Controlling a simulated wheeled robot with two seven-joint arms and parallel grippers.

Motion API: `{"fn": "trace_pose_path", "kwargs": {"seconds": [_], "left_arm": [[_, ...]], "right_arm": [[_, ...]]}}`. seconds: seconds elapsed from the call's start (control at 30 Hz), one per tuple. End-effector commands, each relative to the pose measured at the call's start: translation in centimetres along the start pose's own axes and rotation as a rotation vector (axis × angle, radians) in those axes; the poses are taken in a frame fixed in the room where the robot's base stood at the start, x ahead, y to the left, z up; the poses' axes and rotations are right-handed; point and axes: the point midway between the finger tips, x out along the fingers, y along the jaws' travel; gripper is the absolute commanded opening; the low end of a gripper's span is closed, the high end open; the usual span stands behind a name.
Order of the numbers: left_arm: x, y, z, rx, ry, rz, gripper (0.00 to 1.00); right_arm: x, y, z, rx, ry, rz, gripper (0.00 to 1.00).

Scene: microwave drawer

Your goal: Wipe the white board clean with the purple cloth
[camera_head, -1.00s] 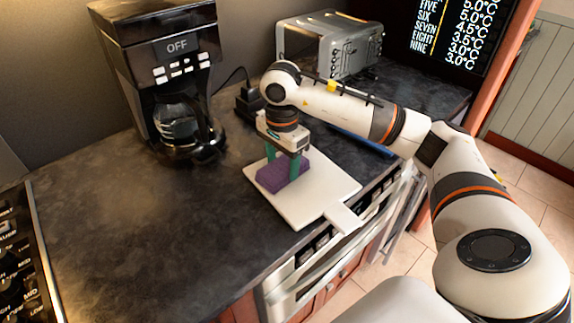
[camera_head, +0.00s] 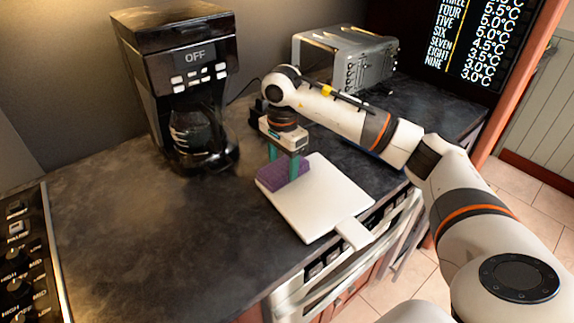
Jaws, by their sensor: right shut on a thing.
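The white board (camera_head: 322,203) lies flat on the dark counter, its handle (camera_head: 354,234) pointing to the front right over the counter's edge. The purple cloth (camera_head: 284,175) is a folded block at the board's far left edge. My right gripper (camera_head: 283,164) points down with its green fingers shut on the cloth. The cloth appears to rest on the board; the exact contact underneath is hidden. The visible board surface looks plain white, with no clear marks. My left gripper is not in view.
A black coffee maker (camera_head: 178,85) with a glass pot stands behind and left of the board. A silver toaster (camera_head: 345,58) stands at the back. A stove panel (camera_head: 28,255) is at the far left. The counter (camera_head: 140,225) left of the board is clear.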

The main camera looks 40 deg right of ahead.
Motion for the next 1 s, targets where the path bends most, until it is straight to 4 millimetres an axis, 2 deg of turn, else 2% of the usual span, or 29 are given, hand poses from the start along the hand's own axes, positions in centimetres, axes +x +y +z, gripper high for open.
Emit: {"fn": "trace_pose_path", "kwargs": {"seconds": [0.23, 0.37, 1.0], "left_arm": [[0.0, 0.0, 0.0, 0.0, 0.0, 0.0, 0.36], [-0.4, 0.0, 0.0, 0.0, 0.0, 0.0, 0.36], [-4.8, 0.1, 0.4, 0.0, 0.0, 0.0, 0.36]], "right_arm": [[0.1, 0.0, 0.0, 0.001, -0.001, -0.002, 0.29], [-0.5, 0.0, 0.0, 0.001, -0.001, -0.002, 0.29], [-7.0, 0.0, 0.0, 0.001, -0.001, 0.001, 0.29]]}}
